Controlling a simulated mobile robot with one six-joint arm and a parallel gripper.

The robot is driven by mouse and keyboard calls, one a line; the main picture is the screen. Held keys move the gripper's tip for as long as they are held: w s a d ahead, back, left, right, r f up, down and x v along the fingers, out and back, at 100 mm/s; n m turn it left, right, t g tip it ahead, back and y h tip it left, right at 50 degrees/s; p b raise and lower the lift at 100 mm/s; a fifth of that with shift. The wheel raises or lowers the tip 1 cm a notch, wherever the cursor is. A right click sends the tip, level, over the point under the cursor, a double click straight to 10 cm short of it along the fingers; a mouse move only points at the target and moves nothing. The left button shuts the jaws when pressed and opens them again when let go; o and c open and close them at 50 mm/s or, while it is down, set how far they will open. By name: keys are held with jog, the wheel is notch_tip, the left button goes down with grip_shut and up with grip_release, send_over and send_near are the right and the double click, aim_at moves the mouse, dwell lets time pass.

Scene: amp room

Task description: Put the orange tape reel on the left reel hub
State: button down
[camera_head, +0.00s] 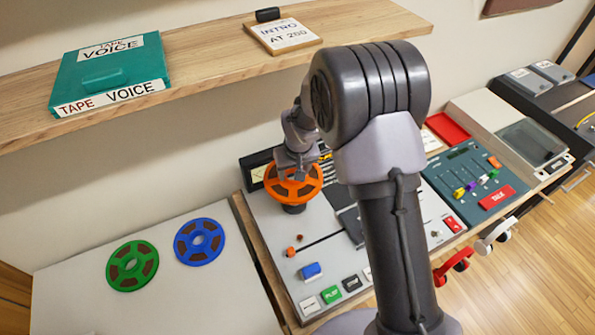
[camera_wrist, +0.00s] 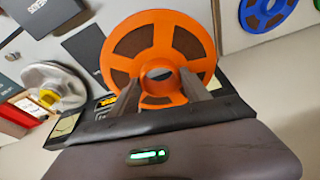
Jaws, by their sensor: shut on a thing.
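The orange tape reel (camera_head: 293,184) is at the tape machine's left side, with my gripper (camera_head: 294,172) above it. In the wrist view the reel (camera_wrist: 160,31) lies between my two fingers (camera_wrist: 160,88), which are shut on it near its centre. A dark round base, apparently the left reel hub (camera_head: 293,209), shows just under the reel. I cannot tell whether the reel rests on it or is slightly above. The grey tape machine (camera_head: 270,226) is partly hidden by my arm.
A green reel (camera_head: 132,266) and a blue reel (camera_head: 199,242) lie on the pale surface at left. A wooden shelf (camera_head: 214,62) with a teal tape box (camera_head: 110,72) overhangs behind. A mixer panel (camera_head: 470,178) is at right. A pale round thing with a yellow centre (camera_wrist: 49,97) shows in the wrist view.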

aim_at(294, 185)
jog(key=shift+s+f+b, duration=0.3)
jog(key=shift+f, duration=0.2)
jog(key=shift+f+b, duration=1.85)
jog(key=shift+f, duration=0.85)
jog(key=shift+f+b, duration=2.05)
jog(key=shift+f, duration=0.1)
jog(key=shift+c, duration=2.1)
grip_release()
jog(key=shift+r, duration=0.1)
jog(key=p+v, duration=0.4)
jog(key=v, duration=1.3)
jog(key=shift+d+r+p, duration=0.15)
jog(key=shift+p, duration=0.25)
